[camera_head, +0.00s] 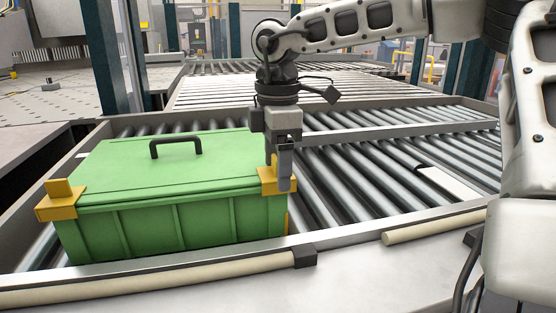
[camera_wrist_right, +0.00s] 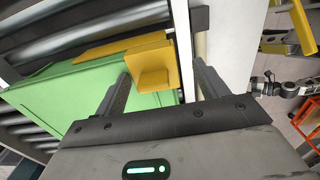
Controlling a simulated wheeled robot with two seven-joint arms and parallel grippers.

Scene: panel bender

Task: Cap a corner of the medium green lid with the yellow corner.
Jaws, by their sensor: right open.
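The green lid (camera_head: 170,175) with a black handle sits on a green crate (camera_head: 175,230). One yellow corner (camera_head: 62,203) with an upright tab is on the lid's front left corner. Another yellow corner (camera_head: 267,180) is at the lid's front right corner, partly hidden by my right gripper (camera_head: 284,175). In the right wrist view my right gripper (camera_wrist_right: 160,88) is open, with the tab of a yellow corner (camera_wrist_right: 152,68) showing between its fingers; contact cannot be told. My left gripper is not in view.
The crate stands on a roller conveyor (camera_head: 400,180) with a metal side rail (camera_head: 345,231). Cream bumper bars (camera_head: 160,283) run along the front. The rollers right of the crate are mostly clear, apart from a white plate (camera_head: 450,186).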

